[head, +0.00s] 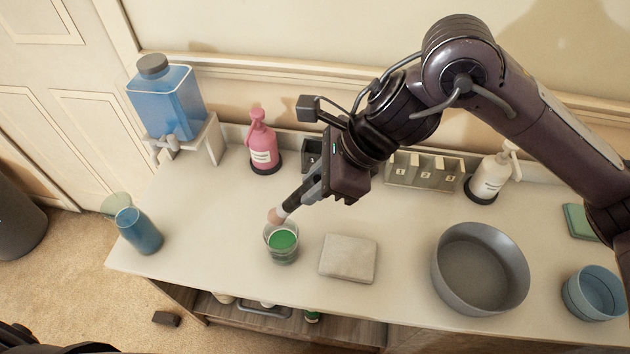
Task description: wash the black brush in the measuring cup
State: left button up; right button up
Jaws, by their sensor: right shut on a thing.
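The measuring cup (282,257) is clear, holds green liquid and stands on the table left of centre. My right gripper (308,190) is above and behind the cup, shut on the black brush (290,206). The brush tilts down to the left, and its pale bristle tip (274,216) is at the cup's far rim. I cannot tell whether the tip is inside the cup or just above it; it does not reach the green liquid's surface. Most of the handle is hidden by the gripper. My left gripper is not in view.
A folded grey cloth (348,258) lies right of the cup, then a grey bowl (466,285) and a blue bowl (594,294). A blue tumbler (139,232) stands left, near the edge. A pink bottle (262,142), numbered holder (422,171) and white bottle (488,179) line the back.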

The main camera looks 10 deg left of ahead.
dwell(0.5)
jog(key=shift+r+p, duration=0.8)
jog(key=shift+r, duration=0.7)
